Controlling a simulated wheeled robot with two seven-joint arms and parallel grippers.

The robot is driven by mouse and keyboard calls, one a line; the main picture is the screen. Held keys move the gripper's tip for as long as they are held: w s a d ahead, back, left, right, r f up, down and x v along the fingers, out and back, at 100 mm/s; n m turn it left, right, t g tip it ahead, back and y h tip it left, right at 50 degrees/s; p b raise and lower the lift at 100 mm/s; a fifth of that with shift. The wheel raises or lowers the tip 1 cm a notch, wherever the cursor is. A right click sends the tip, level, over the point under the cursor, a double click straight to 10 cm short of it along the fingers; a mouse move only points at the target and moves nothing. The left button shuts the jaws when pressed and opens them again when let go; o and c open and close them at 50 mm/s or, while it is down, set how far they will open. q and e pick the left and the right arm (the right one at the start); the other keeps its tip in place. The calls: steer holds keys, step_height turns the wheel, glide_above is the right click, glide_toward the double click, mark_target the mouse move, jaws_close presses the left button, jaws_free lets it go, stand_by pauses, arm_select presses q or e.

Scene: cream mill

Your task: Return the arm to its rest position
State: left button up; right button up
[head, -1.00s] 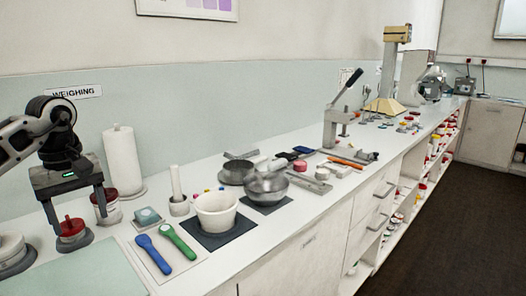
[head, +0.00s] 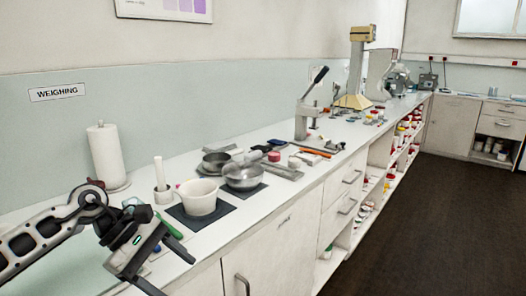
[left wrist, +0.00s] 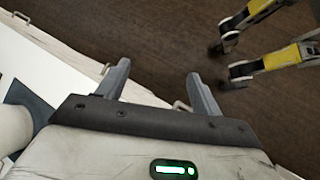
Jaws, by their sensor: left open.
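My left gripper (head: 176,278) is at the lower left of the head view, open, with its fingers tilted down to the right. It is over or just in front of the counter's front edge. In the left wrist view my left gripper (left wrist: 158,70) has its two fingers apart and nothing between them. The dark floor (left wrist: 160,30) shows beyond the fingertips. The arm and gripper hide much of the blue and green-handled tools on the counter. My right gripper does not show.
A white mortar (head: 200,197) on a dark mat and a steel bowl (head: 243,175) stand right of the gripper. A paper-towel roll (head: 105,155) stands behind the arm. A lever press (head: 306,110) is farther along the counter. The floor (head: 420,230) at right is clear.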

arm_select(q)
steer(key=s+d+n+t+h, duration=0.4)
steer(key=d+n+t+h, duration=0.5)
steer(key=d+n, duration=0.75)
steer(key=s+a+f+n+t+y, duration=0.1)
steer(key=a+f+n+t+y, duration=0.35)
steer(key=n, duration=0.85)
steer(key=s+a+f+n+t+y, duration=0.1)
steer(key=a+f+n+t+y, duration=0.3)
steer(key=n, duration=0.9)
steer(key=s+a+f+n+g+y, duration=0.2)
steer(key=s+f+n+g+y, duration=0.1)
steer(key=s+f+n, duration=0.3)
steer(key=s+a+f+n+g+y, duration=0.3)
steer(key=s+f+n, duration=0.3)
steer(key=f+n, duration=0.1)
steer(key=shift+f+n+g, duration=0.35)
steer(key=shift+f+n, duration=0.05)
steer(key=shift+n, duration=0.05)
steer(key=shift+s, duration=0.1)
